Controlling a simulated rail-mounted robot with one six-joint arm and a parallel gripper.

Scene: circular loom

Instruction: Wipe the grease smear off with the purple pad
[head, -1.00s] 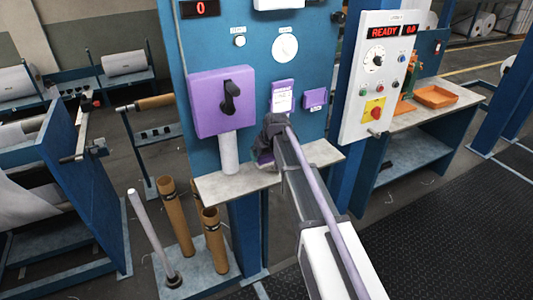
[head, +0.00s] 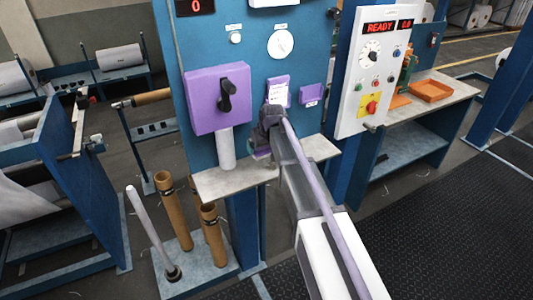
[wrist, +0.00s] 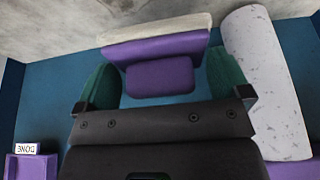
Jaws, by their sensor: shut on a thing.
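My gripper (wrist: 162,82) is shut on the purple pad (wrist: 160,76), which sits between two green fingers in the wrist view. The pad has a purple grip block and a wider purple body with a pale cream face turned toward the grey shelf (wrist: 60,25). In the head view my gripper (head: 262,146) is over the shelf (head: 215,184), in front of the blue panel and right of the white roll. The pad is mostly hidden there by my wrist. Whether it touches the shelf I cannot tell. I cannot make out the grease smear in either view.
The white roll (head: 226,148) stands on the shelf under a purple box (head: 218,98) with a black handle. A labelled purple holder (head: 278,88) and a smaller purple one (head: 311,95) are on the panel. A white control box (head: 372,75) is to the right.

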